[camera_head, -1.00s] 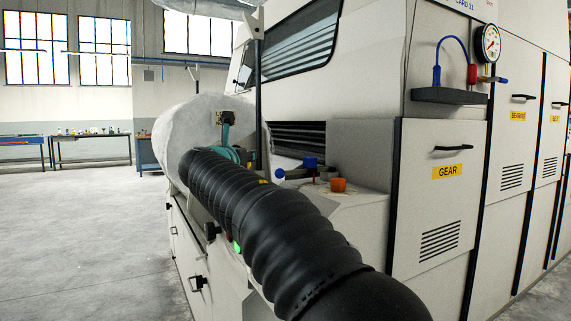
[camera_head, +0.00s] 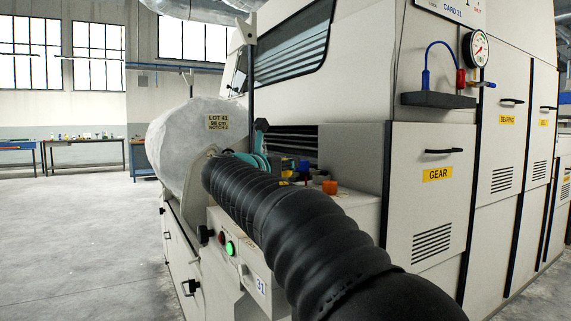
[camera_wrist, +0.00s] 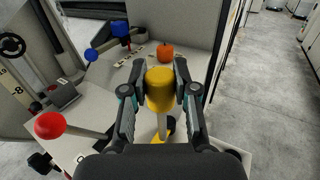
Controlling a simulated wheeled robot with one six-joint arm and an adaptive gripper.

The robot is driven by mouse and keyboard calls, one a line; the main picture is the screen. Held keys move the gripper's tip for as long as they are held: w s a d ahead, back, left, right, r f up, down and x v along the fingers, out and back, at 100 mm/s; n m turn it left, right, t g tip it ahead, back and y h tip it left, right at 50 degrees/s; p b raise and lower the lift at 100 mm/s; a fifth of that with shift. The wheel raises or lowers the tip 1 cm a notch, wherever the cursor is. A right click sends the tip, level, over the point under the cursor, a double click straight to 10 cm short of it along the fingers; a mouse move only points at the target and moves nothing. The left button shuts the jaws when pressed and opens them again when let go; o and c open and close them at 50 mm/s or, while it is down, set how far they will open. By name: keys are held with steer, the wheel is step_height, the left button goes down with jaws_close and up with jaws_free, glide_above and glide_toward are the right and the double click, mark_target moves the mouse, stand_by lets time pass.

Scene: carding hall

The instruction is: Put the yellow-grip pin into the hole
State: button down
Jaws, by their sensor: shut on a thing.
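In the wrist view my gripper (camera_wrist: 160,78) is shut on the yellow-grip pin (camera_wrist: 159,92), one finger on each side of the thick yellow grip. A pale shank runs down from the grip in the picture. Its lower end is near a yellow patch (camera_wrist: 163,135) on the pale surface; I cannot tell whether it touches. No hole is clearly visible. In the head view my black arm covers much of the middle, and the gripper is small and partly hidden behind it, beside the machine's shelf.
An orange knob (camera_wrist: 165,52), blue knobs (camera_wrist: 120,29) and a red ball knob (camera_wrist: 50,125) stand on or beside the pale machine shelf. The orange knob also shows in the head view (camera_head: 330,187). The grey card machine stands right; open floor (camera_head: 80,230) lies left.

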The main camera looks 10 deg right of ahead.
steer(key=shift+s, duration=0.1)
steer(key=shift+f+b, duration=1.9)
steer(key=shift+f, duration=0.95)
steer(key=shift+p, duration=0.7)
steer(key=shift+f+b, duration=1.95)
steer(key=shift+f, duration=0.8)
steer(key=c, duration=0.8)
jaws_free()
steer(key=shift+a, duration=0.1)
steer(key=v, duration=1.2)
